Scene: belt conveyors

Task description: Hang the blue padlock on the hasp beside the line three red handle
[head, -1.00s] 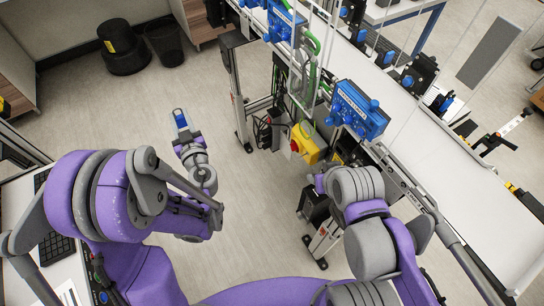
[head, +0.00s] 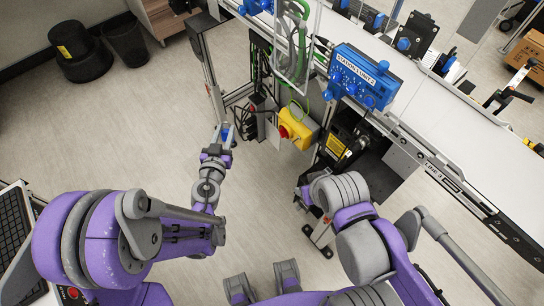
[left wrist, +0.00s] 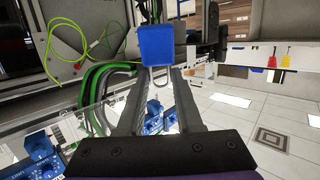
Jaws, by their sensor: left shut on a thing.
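The blue padlock (left wrist: 158,46) is held at the fingertips of my left gripper (left wrist: 160,78). In the head view my left gripper (head: 224,143) points away from me, with a small blue part of the padlock (head: 225,133) showing. The red handle (head: 283,131) is on a yellow box (head: 299,127) to the right of the gripper, with a gap between. I cannot make out the hasp. My right arm (head: 345,188) is at right; its fingertips are hidden.
A conveyor frame (head: 430,154) marked line 3 runs along the right. A blue station box (head: 362,77) is mounted above the yellow box. Green hoses and cables (left wrist: 100,92) hang nearby. The floor left of the gripper is clear, with black bins (head: 80,52) farther back.

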